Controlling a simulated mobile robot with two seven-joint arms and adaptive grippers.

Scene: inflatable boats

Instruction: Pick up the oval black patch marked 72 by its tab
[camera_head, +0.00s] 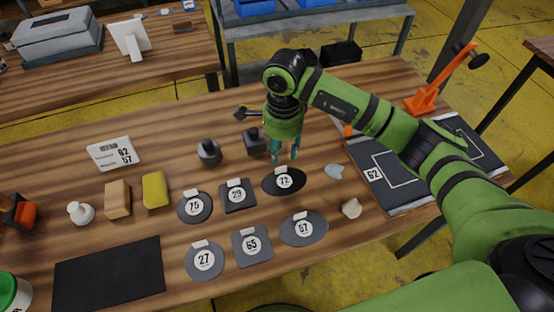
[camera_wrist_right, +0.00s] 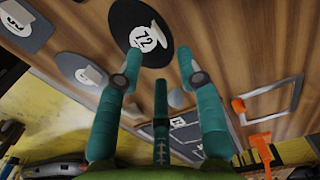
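The oval black patch marked 72 (camera_head: 284,182) lies flat on the wooden table in the head view, with a round white label and a pale tab (camera_head: 283,170) at its far edge. My right gripper (camera_head: 286,156) points down just beyond that tab. In the right wrist view the patch (camera_wrist_right: 141,30) is just past the fingertips, its tab (camera_wrist_right: 158,34) close to the gap between them. The right gripper (camera_wrist_right: 158,72) is open, its teal fingers spread with nothing between them. No contact with the tab shows. My left gripper is not in view.
Other labelled patches lie close by, marked 29 (camera_head: 237,196), 70 (camera_head: 195,207), 57 (camera_head: 303,229), 65 (camera_head: 252,246) and 27 (camera_head: 204,261). Dark weights (camera_head: 254,141) stand left of the gripper. A grey panel (camera_head: 385,170) lies right. A black mat (camera_head: 108,275) is front left.

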